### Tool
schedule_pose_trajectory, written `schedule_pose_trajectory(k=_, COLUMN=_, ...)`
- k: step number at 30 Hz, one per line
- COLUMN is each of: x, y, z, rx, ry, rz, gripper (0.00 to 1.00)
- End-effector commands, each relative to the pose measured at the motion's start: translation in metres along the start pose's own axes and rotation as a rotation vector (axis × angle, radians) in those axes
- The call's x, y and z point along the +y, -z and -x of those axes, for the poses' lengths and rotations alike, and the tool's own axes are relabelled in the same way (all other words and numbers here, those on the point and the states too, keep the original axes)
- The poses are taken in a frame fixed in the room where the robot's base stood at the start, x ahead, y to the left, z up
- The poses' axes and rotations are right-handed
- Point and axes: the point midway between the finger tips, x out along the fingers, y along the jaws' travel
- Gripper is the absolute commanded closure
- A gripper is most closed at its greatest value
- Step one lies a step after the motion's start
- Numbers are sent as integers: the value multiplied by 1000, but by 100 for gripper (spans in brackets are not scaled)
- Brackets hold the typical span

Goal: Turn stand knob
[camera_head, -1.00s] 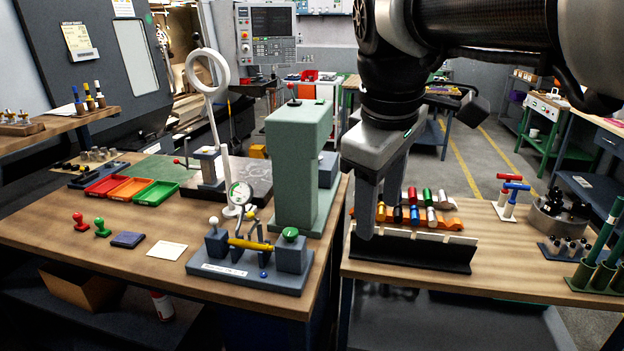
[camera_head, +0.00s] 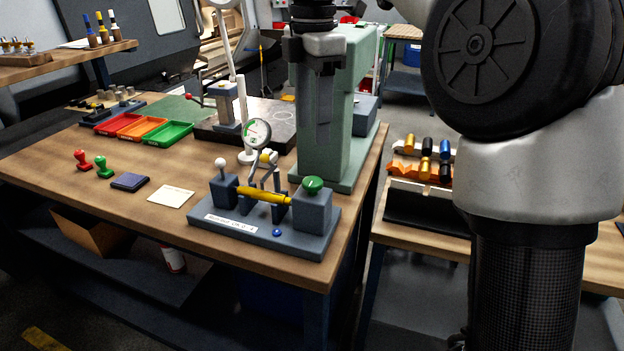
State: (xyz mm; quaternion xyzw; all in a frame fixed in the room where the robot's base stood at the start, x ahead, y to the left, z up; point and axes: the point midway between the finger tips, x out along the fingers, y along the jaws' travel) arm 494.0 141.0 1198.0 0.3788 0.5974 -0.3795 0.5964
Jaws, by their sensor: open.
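A grey bench stand (camera_head: 255,238) sits at the wooden table's front edge. It has a green round knob (camera_head: 313,185) on its right block and a white ball knob (camera_head: 221,162) on its left block. A yellow bar (camera_head: 264,195) lies between the blocks. A dial gauge (camera_head: 257,134) stands above and behind the bar. A small blue knob (camera_head: 277,233) is on the base's front. My gripper (camera_head: 312,143) is open and empty, pointing down above the green knob, apart from it. It overlaps the pale green column behind.
The pale green machine column (camera_head: 350,130) stands close behind the stand. A magnifier post (camera_head: 240,90) rises to its left. A rack (camera_head: 418,205) stands on the right table.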

Motion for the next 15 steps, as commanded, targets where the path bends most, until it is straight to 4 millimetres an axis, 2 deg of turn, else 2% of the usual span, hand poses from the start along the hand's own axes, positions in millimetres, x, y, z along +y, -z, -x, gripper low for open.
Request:
schedule_pose_trajectory(k=1, x=-1, y=0, z=-16, rx=0, ry=2, rz=-1, gripper=49)
schedule_pose_trajectory(k=6, x=-1, y=0, z=-53, rx=-1, ry=2, rz=-2, gripper=49)
schedule_pose_trajectory(k=12, x=-1, y=0, z=-90, rx=-1, ry=1, rz=-2, gripper=49)
schedule_pose_trajectory(k=15, x=0, y=0, z=-102, rx=-1, ry=0, rz=-2, gripper=49)
